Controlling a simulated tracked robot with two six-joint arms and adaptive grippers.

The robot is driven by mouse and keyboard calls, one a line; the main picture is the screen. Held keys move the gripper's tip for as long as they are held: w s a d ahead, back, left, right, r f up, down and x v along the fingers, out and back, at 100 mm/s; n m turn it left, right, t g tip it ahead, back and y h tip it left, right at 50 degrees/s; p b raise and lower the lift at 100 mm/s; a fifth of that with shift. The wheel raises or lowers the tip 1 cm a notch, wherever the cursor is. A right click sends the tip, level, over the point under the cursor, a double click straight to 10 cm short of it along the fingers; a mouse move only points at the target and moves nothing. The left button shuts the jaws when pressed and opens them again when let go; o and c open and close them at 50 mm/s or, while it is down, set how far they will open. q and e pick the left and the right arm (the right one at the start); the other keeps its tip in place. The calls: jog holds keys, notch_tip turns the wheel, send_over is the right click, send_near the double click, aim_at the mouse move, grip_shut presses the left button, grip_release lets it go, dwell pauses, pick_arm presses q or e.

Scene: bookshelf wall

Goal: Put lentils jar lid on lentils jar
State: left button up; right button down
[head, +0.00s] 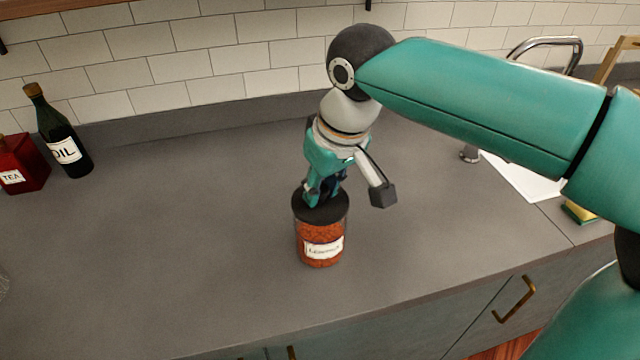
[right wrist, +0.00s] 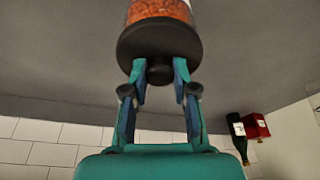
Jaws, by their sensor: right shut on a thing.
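The lentils jar (head: 320,245) stands upright on the grey counter, full of orange lentils with a white label. The dark lentils jar lid (head: 322,208) sits at the jar's mouth and looks level; I cannot tell whether it is fully seated. My right gripper (head: 322,192) points down from above and is shut on the lid's knob. In the right wrist view the fingers (right wrist: 160,75) close around the knob of the lid (right wrist: 158,38), with the jar (right wrist: 158,10) just beyond it. My left gripper is not in view.
A dark oil bottle (head: 60,135) and a red tea tin (head: 22,163) stand at the back left. A sink tap (head: 545,45) and a yellow sponge (head: 580,212) are at the right. The counter around the jar is clear.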

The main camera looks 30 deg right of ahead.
aim_at(336, 213)
dwell(0.4)
jog(key=c, duration=0.8)
grip_release()
jog(key=shift+r, duration=0.1)
jog(key=shift+v, duration=5.9)
